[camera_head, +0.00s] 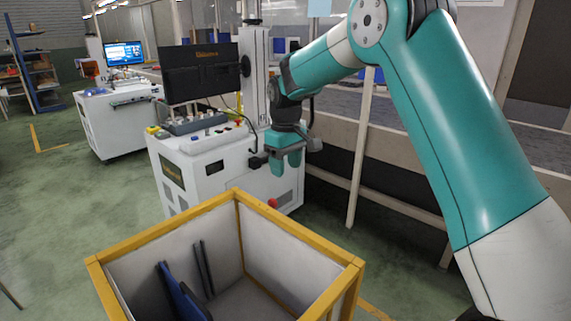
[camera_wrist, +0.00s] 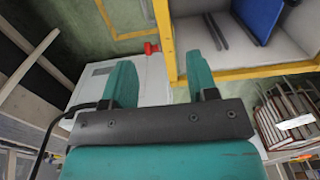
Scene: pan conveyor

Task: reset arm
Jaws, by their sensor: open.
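My gripper (camera_head: 284,165) hangs from my teal and white arm, pointing down, above and behind the far right side of a yellow-framed bin. In the wrist view my gripper (camera_wrist: 163,85) has its two teal fingers spread apart with nothing between them. The bin (camera_head: 166,229) has light inner walls. A blue flat object (camera_head: 180,297) and thin dark bars (camera_head: 204,268) stand inside it, leaning on the wall. The bin frame (camera_wrist: 165,40) also shows at the upper right in the wrist view, with the blue object (camera_wrist: 258,18) inside.
A white control cabinet (camera_head: 220,165) with a black monitor (camera_head: 201,73) stands close behind my gripper. A red button (camera_head: 272,203) sits low on it. A railing (camera_head: 361,150) runs along the right. Green floor (camera_head: 60,210) is open at left.

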